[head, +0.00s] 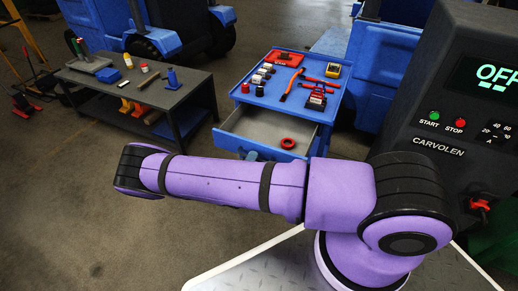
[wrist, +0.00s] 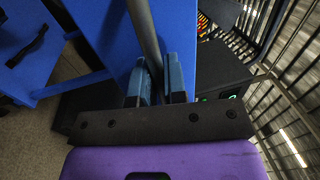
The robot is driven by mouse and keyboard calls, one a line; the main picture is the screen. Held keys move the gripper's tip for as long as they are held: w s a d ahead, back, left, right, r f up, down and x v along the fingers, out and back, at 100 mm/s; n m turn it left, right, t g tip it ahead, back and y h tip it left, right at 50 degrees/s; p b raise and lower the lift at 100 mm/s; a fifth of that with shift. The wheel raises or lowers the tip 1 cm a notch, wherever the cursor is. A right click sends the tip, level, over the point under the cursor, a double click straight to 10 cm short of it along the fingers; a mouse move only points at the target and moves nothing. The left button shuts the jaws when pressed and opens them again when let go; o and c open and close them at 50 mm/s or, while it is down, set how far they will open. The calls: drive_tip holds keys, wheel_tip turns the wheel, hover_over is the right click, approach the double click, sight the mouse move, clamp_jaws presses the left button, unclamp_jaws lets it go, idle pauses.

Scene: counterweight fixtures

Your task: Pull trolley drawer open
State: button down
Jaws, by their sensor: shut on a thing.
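The blue trolley (head: 246,97) stands in the middle of the head view. Its top drawer (head: 243,124) is pulled out, showing a grey inside with a red ring (head: 288,143) near its front right. In the wrist view, my gripper (wrist: 157,74) is shut on the grey bar handle (wrist: 143,30), which runs between its two blue-padded fingers. The blue drawer front (wrist: 105,35) lies just beyond the handle.
Hand tools, a red case (head: 284,58) and small cans lie on the trolley top. A dark workbench (head: 187,98) with more tools stands to the left. A dark control panel (head: 455,85) reading OFF stands close at right. The floor left of my arm is clear.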

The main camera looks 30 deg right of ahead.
drive_tip(key=shift+r+v, duration=0.15)
drive_tip(key=shift+v, duration=0.5)
drive_tip(key=shift+r+v, duration=0.1)
drive_tip(key=shift+v, duration=0.6)
drive_tip(key=c, duration=1.2)
unclamp_jaws()
drive_tip(key=v, duration=1.1)
drive_tip(key=shift+r, duration=0.1)
